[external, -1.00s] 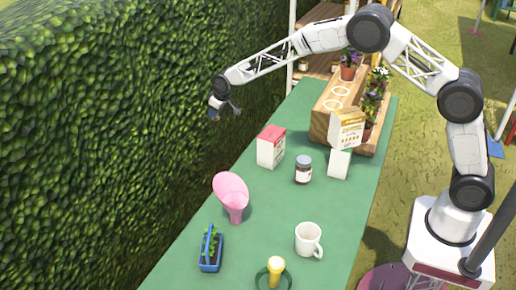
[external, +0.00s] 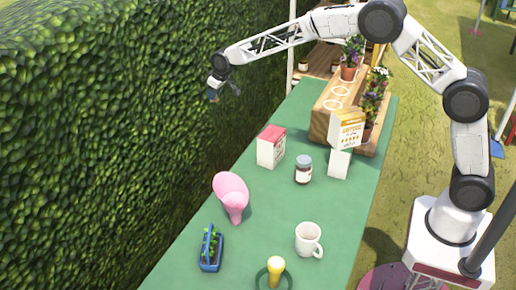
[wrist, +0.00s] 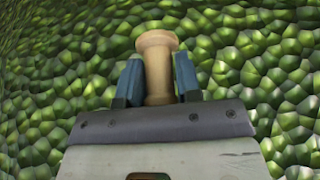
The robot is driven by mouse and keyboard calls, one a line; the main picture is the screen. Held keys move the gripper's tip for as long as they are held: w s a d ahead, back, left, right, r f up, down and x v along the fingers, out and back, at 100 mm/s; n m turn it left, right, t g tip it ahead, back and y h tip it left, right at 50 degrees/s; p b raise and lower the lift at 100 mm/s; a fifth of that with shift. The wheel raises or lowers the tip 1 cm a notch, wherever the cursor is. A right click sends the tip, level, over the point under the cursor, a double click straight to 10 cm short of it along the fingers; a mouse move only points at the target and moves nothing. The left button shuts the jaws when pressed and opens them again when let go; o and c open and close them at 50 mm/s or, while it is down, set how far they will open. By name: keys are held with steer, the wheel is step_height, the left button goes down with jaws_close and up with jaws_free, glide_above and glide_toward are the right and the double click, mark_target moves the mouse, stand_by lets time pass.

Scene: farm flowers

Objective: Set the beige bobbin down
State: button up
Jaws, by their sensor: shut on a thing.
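The beige bobbin (wrist: 157,62), a pale wooden spool with flared ends, is between the two blue fingers of my gripper in the wrist view. My gripper (external: 218,93) is shut on it, and the bobbin's near end is partly hidden by the gripper body. In the external view my gripper hangs high at the upper left, in front of the hedge. The bobbin is too small there to make out clearly. The green table (external: 255,215) shows below and to the right of my gripper, and the bobbin is clear of its top.
On the table are a red-and-white box (external: 271,147), a jar (external: 303,171), a white card (external: 339,163), a pink object (external: 231,194), a blue basket (external: 211,251), a white mug (external: 307,240) and a yellow-topped item (external: 276,268). A wooden planter (external: 330,112) stands behind. The hedge (external: 110,130) borders the left.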

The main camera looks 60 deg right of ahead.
steer(key=shift+v, duration=0.95)
steer(key=s+d+m+g+h, duration=0.25)
steer(key=s+m, duration=0.65)
steer(key=s, duration=1.1)
steer(key=s+d+m+g+h, duration=0.25)
steer(key=s+m, duration=0.65)
steer(key=s, duration=1.1)
step_height(320, 180, down, 11)
steer(key=shift+d, duration=0.25)
steer(key=shift+f, duration=0.2)
steer(key=shift+y, duration=0.3)
steer(key=shift+f, duration=2.8)
steer(key=shift+f, duration=2.1)
